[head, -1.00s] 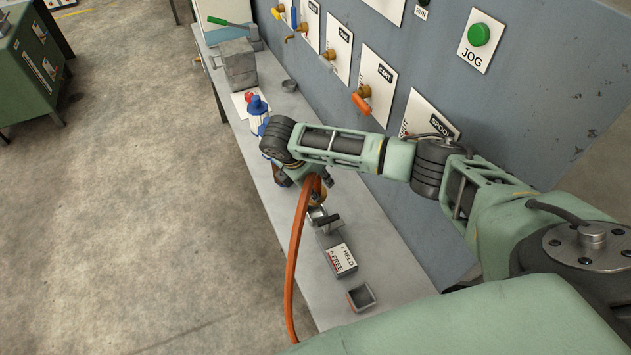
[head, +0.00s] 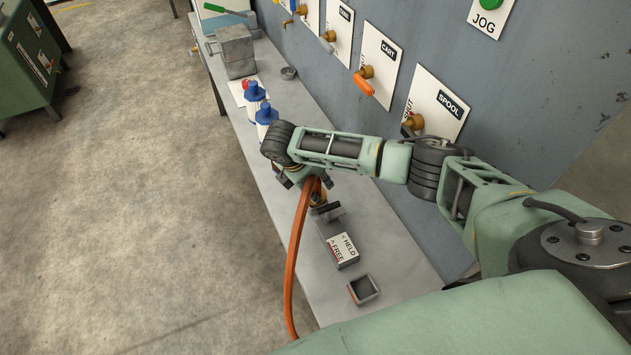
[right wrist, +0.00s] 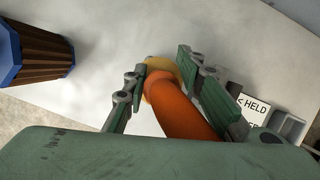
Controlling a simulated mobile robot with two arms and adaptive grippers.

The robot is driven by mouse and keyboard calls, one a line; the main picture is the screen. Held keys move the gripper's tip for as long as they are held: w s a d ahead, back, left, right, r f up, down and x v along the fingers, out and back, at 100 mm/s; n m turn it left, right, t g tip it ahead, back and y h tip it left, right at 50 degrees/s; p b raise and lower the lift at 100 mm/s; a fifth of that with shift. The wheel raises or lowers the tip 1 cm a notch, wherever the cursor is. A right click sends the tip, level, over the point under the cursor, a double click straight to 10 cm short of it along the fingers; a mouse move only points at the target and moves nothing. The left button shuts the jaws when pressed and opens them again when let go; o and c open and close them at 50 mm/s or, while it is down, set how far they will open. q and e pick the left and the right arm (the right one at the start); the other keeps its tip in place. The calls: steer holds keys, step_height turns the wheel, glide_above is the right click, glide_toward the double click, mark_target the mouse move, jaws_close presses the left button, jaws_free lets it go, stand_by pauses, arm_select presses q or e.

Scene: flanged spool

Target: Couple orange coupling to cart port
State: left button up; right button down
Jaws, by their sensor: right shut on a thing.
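My right gripper (head: 314,188) is shut on the orange hose's coupling, low over the bench. In the right wrist view the fingers (right wrist: 162,66) lie on both sides of the orange hose (right wrist: 180,108), with a brass-coloured end (right wrist: 160,66) between the tips. In the head view the hose (head: 295,245) hangs down in a curve, and the arm hides most of the coupling. The CART port is a brass fitting (head: 366,72) with an orange handle (head: 364,85), on the CART plate (head: 383,58) on the grey wall. The gripper is apart from it. My left gripper is not in view.
A grey HELD/FREE block (head: 342,250) stands just in front of the gripper, with a small open box (head: 364,290) nearer. Blue-topped bottles (head: 255,98) stand behind it. The SPOOL plate (head: 440,108) is right of CART. The bench strip (head: 385,235) along the wall is bare.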

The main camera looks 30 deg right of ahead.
steer(key=shift+f, duration=0.65)
stand_by(0.7)
steer(key=c, duration=1.4)
jaws_free()
steer(key=shift+o, duration=0.2)
steer(key=v, duration=1.2)
steer(key=shift+s, duration=0.1)
